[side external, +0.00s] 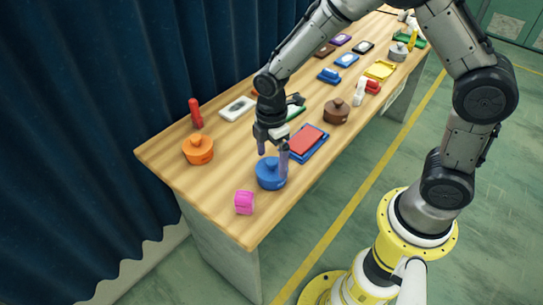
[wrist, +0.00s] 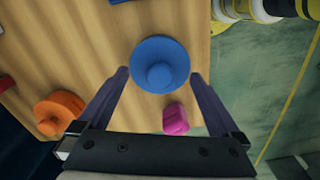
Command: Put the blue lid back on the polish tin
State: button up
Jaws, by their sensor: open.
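A round blue lid (side external: 270,174) with a central knob is near the front end of the wooden table. It also shows in the wrist view (wrist: 148,52). I cannot tell whether a tin is under it. My gripper (side external: 273,161) is open and points down over the lid. In the wrist view its fingers (wrist: 160,76) stand to the left and right of the knob, with nothing held. I cannot make out which thing is the polish tin. A grey round piece (side external: 398,52) stands far off at the back.
A red cylinder (side external: 195,113) stands at the left edge.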

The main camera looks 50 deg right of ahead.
jog(key=shift+r, duration=0.7)
dwell(0.6)
jog(key=shift+r, duration=3.45)
notch_tip(320, 180, up, 7)
jog(key=t, duration=0.2)
send_over(272, 161)
jog(key=d, duration=0.2)
jog(key=s+d+r+m+t, duration=0.2)
jog(key=s+r+m, duration=0.1)
jog(key=s+r, duration=0.3)
jog(key=s+d+m+t, duration=0.1)
jog(key=s+d+m, duration=0.1)
jog(key=s+m, duration=1)
jog(key=shift+s+d+f+t, duration=0.25)
jog(key=shift+s+f+t, duration=0.1)
jog(key=shift+s, duration=0.2)
